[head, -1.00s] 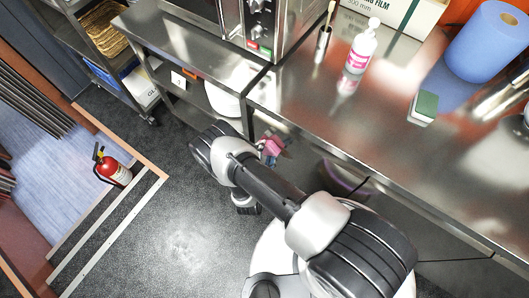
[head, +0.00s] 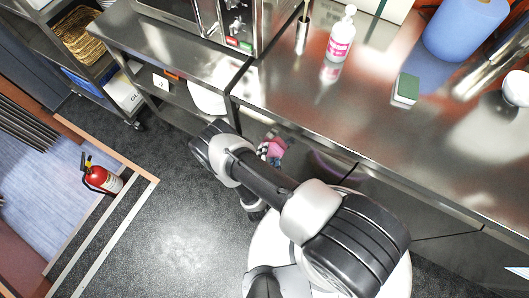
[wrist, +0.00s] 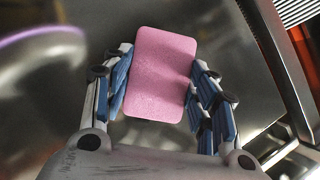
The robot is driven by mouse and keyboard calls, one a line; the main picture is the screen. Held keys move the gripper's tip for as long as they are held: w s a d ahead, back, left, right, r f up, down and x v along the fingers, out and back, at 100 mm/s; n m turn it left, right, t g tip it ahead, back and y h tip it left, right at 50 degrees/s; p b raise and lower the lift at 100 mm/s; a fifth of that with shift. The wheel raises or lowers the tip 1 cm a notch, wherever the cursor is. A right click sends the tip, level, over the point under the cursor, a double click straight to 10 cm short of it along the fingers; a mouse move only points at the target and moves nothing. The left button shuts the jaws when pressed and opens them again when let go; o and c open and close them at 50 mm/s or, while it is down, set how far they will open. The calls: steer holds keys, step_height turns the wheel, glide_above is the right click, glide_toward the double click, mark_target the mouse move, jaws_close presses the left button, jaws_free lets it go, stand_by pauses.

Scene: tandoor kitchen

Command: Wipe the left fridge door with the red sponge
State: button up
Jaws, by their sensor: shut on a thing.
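The red sponge, which looks pink, is a flat rounded block (wrist: 160,85) between the fingers of my gripper (wrist: 163,62) in the wrist view. My gripper is shut on its sides. In the head view the sponge (head: 277,147) is small at the end of my arm, close to the steel fronts under the counter. The left fridge door (head: 304,153) is a shiny steel panel below the counter edge, partly hidden by my arm. Bare steel lies behind the sponge in the wrist view; I cannot tell whether they touch.
The steel counter (head: 290,95) above holds a pink-labelled bottle (head: 341,36), a green-and-white sponge (head: 405,88) and a blue roll (head: 466,28). Open steel shelves stand to the left. A fire extinguisher (head: 101,177) stands on the floor at left. The dark floor between is clear.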

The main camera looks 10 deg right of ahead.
steer(key=shift+s+d, duration=0.75)
steer(key=shift+d, duration=0.25)
steer(key=shift+s+d, duration=0.6)
steer(key=shift+c, duration=0.7)
steer(key=shift+s, duration=0.15)
steer(key=shift+c, duration=0.6)
steer(key=shift+w+a+f+b, duration=0.1)
steer(key=shift+w+a+b, duration=0.4)
steer(key=shift+a, duration=0.15)
steer(key=shift+w+a+b, duration=0.4)
steer(key=shift+a+b, duration=0.05)
steer(key=shift+a, duration=0.2)
steer(key=shift+w+a+b, duration=0.9)
steer(key=shift+w+a, duration=1.85)
steer(key=shift+a, duration=0.25)
steer(key=s+a, duration=0.3)
steer(key=s, duration=0.1)
steer(key=shift+s+a, duration=0.35)
steer(key=shift+s, duration=0.05)
